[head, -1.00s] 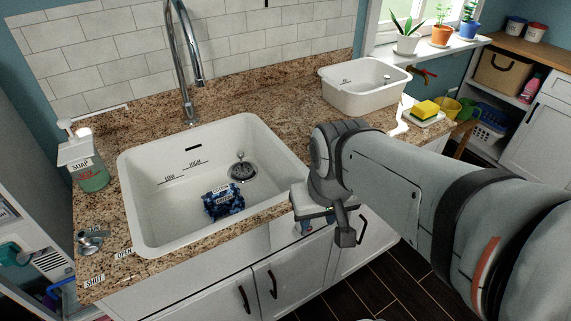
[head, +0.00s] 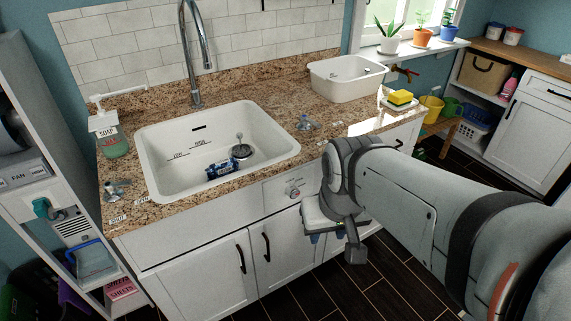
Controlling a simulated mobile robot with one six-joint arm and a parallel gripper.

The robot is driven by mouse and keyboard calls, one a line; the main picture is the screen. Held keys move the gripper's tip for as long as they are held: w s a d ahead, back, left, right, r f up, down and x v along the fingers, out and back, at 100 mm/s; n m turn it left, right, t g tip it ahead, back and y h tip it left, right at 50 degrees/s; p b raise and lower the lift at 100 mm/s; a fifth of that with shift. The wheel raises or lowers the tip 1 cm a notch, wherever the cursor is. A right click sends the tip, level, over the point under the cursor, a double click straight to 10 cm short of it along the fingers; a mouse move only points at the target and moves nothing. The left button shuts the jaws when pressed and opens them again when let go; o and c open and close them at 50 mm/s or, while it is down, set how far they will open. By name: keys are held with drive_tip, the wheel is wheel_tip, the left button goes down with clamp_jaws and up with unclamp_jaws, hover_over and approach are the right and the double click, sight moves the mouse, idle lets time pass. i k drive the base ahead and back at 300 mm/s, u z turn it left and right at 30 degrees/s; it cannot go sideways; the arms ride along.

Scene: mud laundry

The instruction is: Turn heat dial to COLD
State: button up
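A small round dial (head: 293,193) sits on a light panel on the cabinet front, just below the sink's right front edge. It looks like the heat dial, but its markings and pointer are too small to read. My gripper (head: 327,237) is in front of the cabinet, to the right of the dial and a little lower, apart from it in the picture. Its fingers are small and partly hidden by my wrist, so I cannot tell whether they are open or shut. Nothing is seen held in it.
The white sink (head: 158,182) holds a blue patterned item (head: 222,168). Metal handles stand on the counter at the sink's left (head: 117,189) and right (head: 307,122). A white basin (head: 345,84) and yellow sponge (head: 400,97) are farther right. Cabinet doors with black handles lie below.

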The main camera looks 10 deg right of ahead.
sight(291, 190)
drive_tip(key=k, duration=0.9)
drive_tip(key=u, duration=0.5)
drive_tip(key=i, duration=1.55)
